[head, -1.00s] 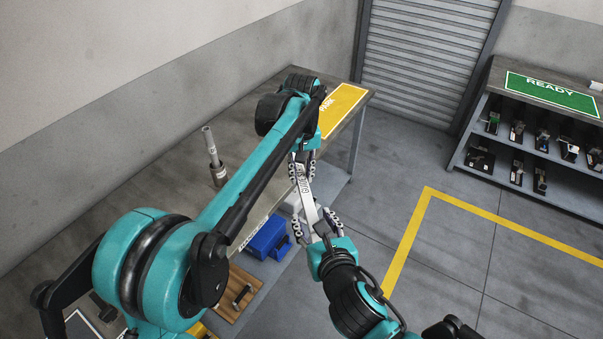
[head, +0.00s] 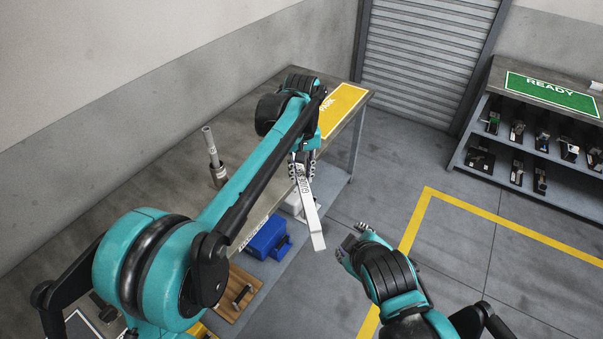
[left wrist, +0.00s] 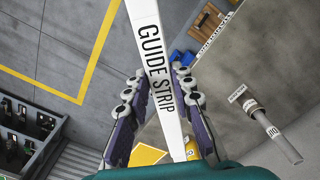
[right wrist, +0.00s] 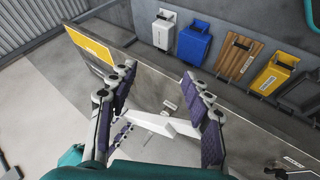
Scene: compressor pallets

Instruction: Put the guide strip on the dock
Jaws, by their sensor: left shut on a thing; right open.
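The guide strip (head: 312,217) is a long white bar with dark lettering. My left gripper (head: 302,172) is shut on it near one end, beside the bench's edge, and the free end slants down and right. In the left wrist view the strip (left wrist: 152,55) runs between the fingers (left wrist: 157,84), with "GUIDE STRIP" readable. My right gripper (head: 354,235) is open and empty, apart from the free end. In the right wrist view the strip (right wrist: 163,124) shows beyond the open fingers (right wrist: 158,78). I cannot tell which surface is the dock.
The grey bench (head: 165,188) carries an upright metal post (head: 214,160) and a yellow mat (head: 341,108). A blue bin (head: 266,237) and a wooden board (head: 238,294) sit lower beside it. A shelf with a green READY sign (head: 552,93) stands right. The marked floor between is clear.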

